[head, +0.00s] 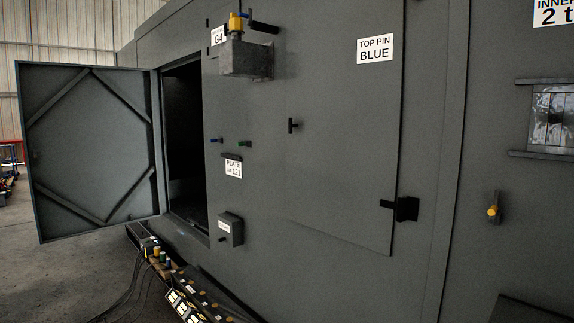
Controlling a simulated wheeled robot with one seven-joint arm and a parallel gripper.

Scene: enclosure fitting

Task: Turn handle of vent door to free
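A large grey panel door (340,170) is closed flush in the enclosure wall; no label I can read names it a vent door. A small black T-shaped handle (292,125) sticks out near its left part. A black latch or hinge piece (405,208) sits at its lower right edge. At the left another grey door (90,145) with diagonal braces stands open beside a dark opening (183,140). I cannot tell which of these is the vent door. My gripper is not in this view.
A grey box with a yellow fitting (246,58) juts from the wall. Cluttered parts and cables (175,280) lie along the wall's foot; open floor (75,270) is at left.

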